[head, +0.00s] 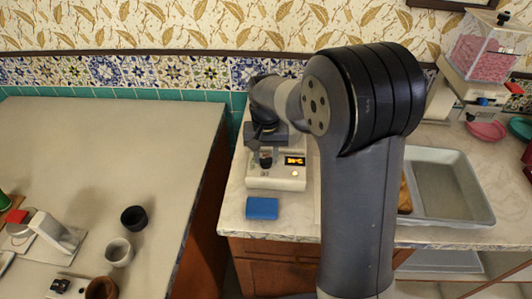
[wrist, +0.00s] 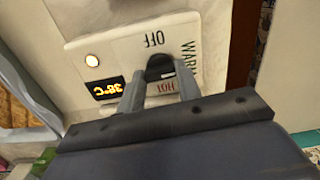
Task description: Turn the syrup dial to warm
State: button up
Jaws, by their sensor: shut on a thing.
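The syrup warmer (head: 277,182) is a white box on the counter, with an orange lit display (head: 295,160). Its dark dial (head: 265,162) is at the left of its front, just below my gripper (head: 265,153). In the wrist view the black dial (wrist: 160,67) sits between the two fingers of my gripper (wrist: 159,76), which is shut on it. The labels OFF, WARM and HOT surround the dial; HOT is partly covered by the fingers. The display (wrist: 104,88) reads about 38°C beside a lit round lamp (wrist: 92,61). I cannot tell which label the dial points to.
A blue block (head: 262,208) lies on the counter in front of the warmer. A grey metal basin (head: 452,190) is at the right. On the left table stand a black cup (head: 134,218), a white cup (head: 119,252) and a brown cup (head: 102,288).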

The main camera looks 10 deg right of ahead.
aim_at(266, 158)
jog(key=shift+m, duration=0.5)
jog(key=o, duration=1)
jog(key=shift+r, duration=0.1)
notch_tip(266, 158, up, 11)
jog(key=shift+f, duration=0.15)
notch_tip(266, 158, down, 11)
dwell(0.6)
